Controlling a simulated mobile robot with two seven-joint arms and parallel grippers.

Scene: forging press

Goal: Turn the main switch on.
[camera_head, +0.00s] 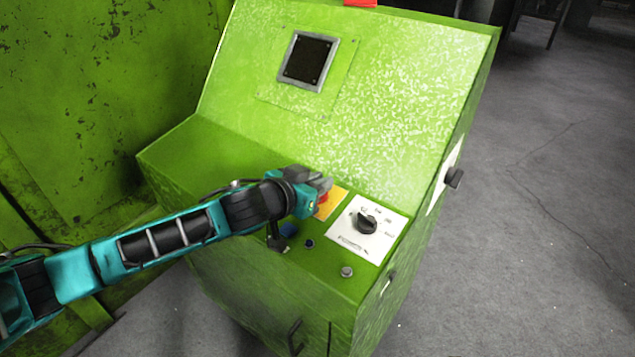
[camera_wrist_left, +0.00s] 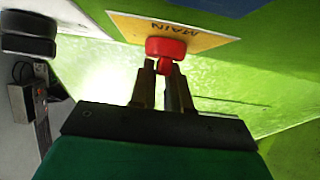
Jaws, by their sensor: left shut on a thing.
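The main switch is a red knob (camera_wrist_left: 165,47) on a yellow plate (camera_wrist_left: 202,37) marked "MAIN" in the left wrist view. In the head view, the yellow plate (camera_head: 333,203) lies on the green console's sloped panel, with a bit of the red knob (camera_head: 322,198) showing beside my gripper. My left gripper (camera_head: 325,186) reaches in from the left over the panel. In the left wrist view its two fingers (camera_wrist_left: 166,68) are shut on the red knob's lower projecting part. The fingers hide part of it. My right gripper is not in view.
To the right of the yellow plate is a black rotary selector (camera_head: 367,223) on a white plate (camera_head: 350,243). Small buttons, one a silver button (camera_head: 347,271), sit nearer the front edge. A black side knob (camera_head: 453,178) sticks out on the right. Grey floor (camera_head: 560,200) is open beyond it.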

